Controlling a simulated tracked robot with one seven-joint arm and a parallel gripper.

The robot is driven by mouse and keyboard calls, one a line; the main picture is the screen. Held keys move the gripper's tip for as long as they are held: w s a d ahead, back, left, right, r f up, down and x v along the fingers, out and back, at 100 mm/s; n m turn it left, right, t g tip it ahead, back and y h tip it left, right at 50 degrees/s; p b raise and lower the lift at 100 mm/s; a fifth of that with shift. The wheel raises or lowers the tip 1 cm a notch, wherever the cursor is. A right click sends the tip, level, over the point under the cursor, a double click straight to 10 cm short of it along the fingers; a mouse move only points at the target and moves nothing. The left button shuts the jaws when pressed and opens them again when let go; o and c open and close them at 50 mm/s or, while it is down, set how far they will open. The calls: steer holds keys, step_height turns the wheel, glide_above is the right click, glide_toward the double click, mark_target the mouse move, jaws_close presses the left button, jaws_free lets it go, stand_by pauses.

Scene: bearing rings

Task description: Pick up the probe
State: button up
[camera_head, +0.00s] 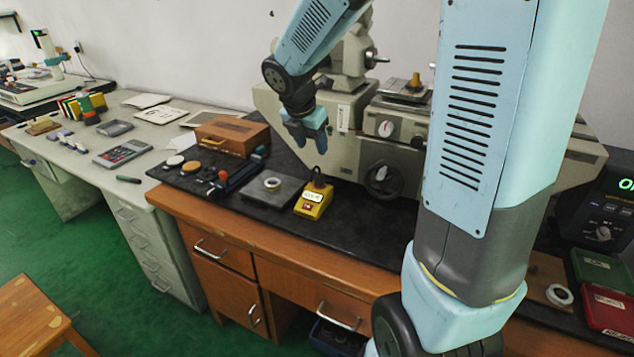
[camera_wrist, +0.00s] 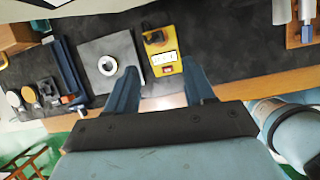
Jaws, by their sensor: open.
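A yellow instrument box (camera_head: 312,203) with a small lit display stands on the black bench top. A dark piece, which looks like the probe (camera_head: 318,180), sits upright on its back part. In the wrist view the yellow box (camera_wrist: 163,62) lies between and beyond my fingers, with the dark probe (camera_wrist: 152,36) at its far end. My gripper (camera_head: 309,146) is open and empty, with blue fingers, above the box and apart from it. Its fingers also show in the wrist view (camera_wrist: 160,66). Nothing hides the probe, but its fine shape is too small to tell.
A grey plate (camera_head: 277,190) with a metal ring (camera_head: 272,184) lies left of the box. A blue and black clamp-like tool (camera_head: 236,177) is further left, and a wooden case (camera_head: 232,134) behind. A large beige machine (camera_head: 380,140) stands close behind the box. The bench front is clear.

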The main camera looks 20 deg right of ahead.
mark_target(319, 174)
steer(key=shift+n, duration=0.4)
steer(key=x, duration=1.4)
steer(key=shift+w+a+f, duration=0.1)
steer(key=shift+w+f, duration=0.1)
steer(key=shift+w, duration=0.1)
steer(key=c, duration=0.9)
